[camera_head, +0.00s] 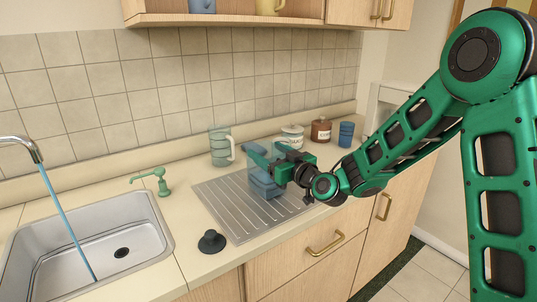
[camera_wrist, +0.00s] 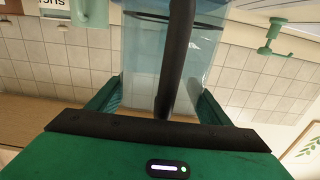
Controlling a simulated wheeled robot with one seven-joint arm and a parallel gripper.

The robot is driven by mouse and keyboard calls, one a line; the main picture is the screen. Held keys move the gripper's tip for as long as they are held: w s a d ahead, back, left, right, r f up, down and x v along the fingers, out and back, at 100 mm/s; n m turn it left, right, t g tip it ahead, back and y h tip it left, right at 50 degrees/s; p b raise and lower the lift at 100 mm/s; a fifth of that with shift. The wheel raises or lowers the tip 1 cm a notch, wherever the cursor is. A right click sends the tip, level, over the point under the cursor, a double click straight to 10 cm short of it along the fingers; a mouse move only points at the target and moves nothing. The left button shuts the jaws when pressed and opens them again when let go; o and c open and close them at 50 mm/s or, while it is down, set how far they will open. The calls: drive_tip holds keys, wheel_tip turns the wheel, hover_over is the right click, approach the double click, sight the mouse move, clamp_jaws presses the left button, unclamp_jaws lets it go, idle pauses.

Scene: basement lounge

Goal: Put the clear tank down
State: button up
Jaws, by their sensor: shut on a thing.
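The clear tank (camera_head: 265,184) is a see-through bluish container over the ridged metal draining board (camera_head: 222,207). In the wrist view the tank (camera_wrist: 146,62) fills the space between my fingers, with a dark upright bar in front of it. My gripper (camera_head: 262,164) is shut on the tank, reaching in from the right; its green fingers also flank the tank in the wrist view (camera_wrist: 160,100). The tank's base looks close to the board, but I cannot tell whether it touches. My gripper and wrist hide part of the tank.
A clear pitcher (camera_head: 220,147) stands behind the board. A white canister (camera_head: 293,137), a brown jar (camera_head: 321,130) and a blue cup (camera_head: 346,134) stand further right. A sink (camera_head: 85,250) with running water, a green dispenser (camera_head: 161,182) and a black stopper (camera_head: 211,241) are left.

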drive_tip(key=shift+f, duration=0.1)
drive_tip(key=o, duration=2)
drive_tip(key=shift+f, duration=0.1)
drive_tip(key=shift+o, duration=0.2)
drive_tip(key=v, duration=1.2)
